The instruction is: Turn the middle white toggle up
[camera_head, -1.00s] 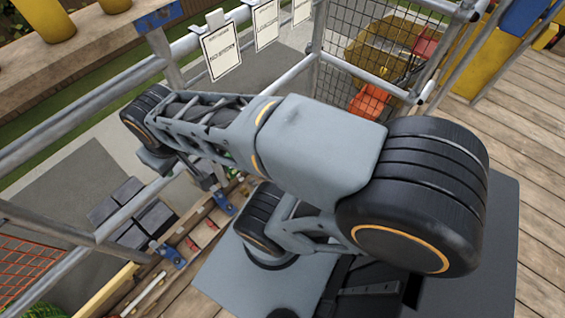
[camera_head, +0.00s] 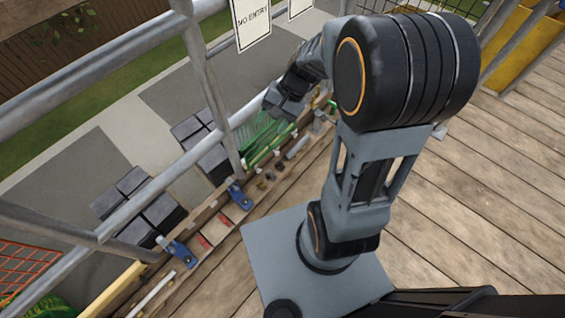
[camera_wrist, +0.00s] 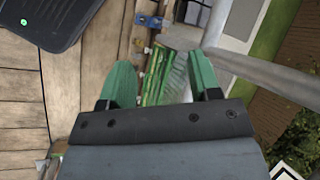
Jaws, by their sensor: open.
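Behind the fingers, a green striped or mesh-like thing (camera_wrist: 176,76) lies near the timber ledge. In the head view my arm reaches over the ledge towards the railing, and the gripper's fingers cannot be told clearly there.
Grey metal railing (camera_head: 128,212) runs along the deck edge, with a NO ENTRY sign (camera_head: 252,22) hanging on it. Blue brackets (camera_head: 240,195) and small parts line the timber ledge. Dark blocks (camera_head: 160,208) lie beyond the railing. Wooden decking (camera_head: 480,190) at right is clear.

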